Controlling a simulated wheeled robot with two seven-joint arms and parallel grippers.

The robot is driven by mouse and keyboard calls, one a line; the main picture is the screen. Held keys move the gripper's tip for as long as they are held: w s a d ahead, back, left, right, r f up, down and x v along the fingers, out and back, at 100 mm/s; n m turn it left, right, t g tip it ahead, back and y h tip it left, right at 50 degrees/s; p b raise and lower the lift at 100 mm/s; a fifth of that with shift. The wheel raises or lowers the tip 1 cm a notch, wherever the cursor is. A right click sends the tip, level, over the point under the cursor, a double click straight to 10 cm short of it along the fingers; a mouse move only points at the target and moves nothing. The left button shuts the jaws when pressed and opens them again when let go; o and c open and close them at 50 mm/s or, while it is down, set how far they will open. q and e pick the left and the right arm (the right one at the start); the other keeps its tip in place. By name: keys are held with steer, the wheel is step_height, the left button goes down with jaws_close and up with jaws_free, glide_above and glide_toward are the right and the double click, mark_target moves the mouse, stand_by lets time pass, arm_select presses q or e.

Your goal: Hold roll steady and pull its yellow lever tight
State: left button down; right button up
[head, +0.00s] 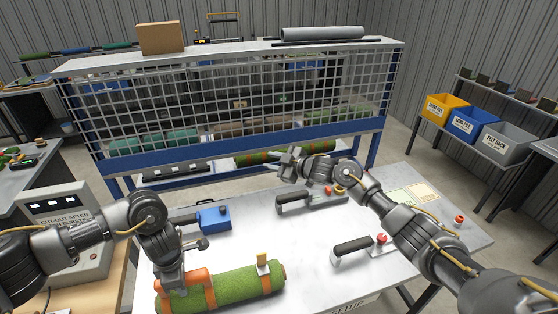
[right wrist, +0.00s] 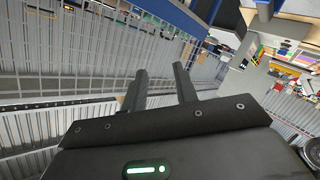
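A green turf roll (head: 235,288) lies on the white table at the front left, with orange bands (head: 196,277) around its left part. My left gripper (head: 182,287) points down at the roll's left part, by the orange bands. Its fingertips are hidden, so I cannot tell whether it grips. My right gripper (head: 288,162) is up and away from the roll, above the table's far edge. In the right wrist view its two fingers (right wrist: 160,88) are apart with nothing between them.
A blue tool (head: 212,219) lies behind the roll. Black-handled tools (head: 295,202) lie on the table, another (head: 352,246) nearer right. A mesh-fronted rack (head: 240,105) holding rolls stands behind. A control box (head: 62,225) stands left. Table space right of the roll is partly clear.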

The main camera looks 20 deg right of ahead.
steer(key=shift+w+d+f+m+t+h, duration=0.15)
steer(key=shift+w+d+t+h, duration=0.1)
steer(key=shift+d, duration=0.35)
steer(key=shift+w+d+f+m+t+h, duration=0.15)
steer(key=shift+w+d+t+h, duration=0.1)
steer(key=shift+d, duration=0.3)
steer(key=c, duration=0.5)
steer(key=shift+s+f, duration=0.2)
jaws_close()
steer(key=s+f+m+g+y, duration=0.2)
steer(key=s+f+m+y, duration=0.1)
steer(key=s, duration=0.5)
steer(key=s+f+m+g+y, duration=0.2)
steer(key=s+f+m+y, duration=0.1)
steer(key=s+f+m, duration=0.2)
steer(key=s+f+m+g+y, duration=0.3)
steer(key=s+m, duration=0.4)
steer(key=s, duration=0.3)
steer(key=shift+s+a+f+m, duration=0.35)
steer(key=shift+a+f+m, duration=0.05)
steer(key=shift+a+f, duration=0.1)
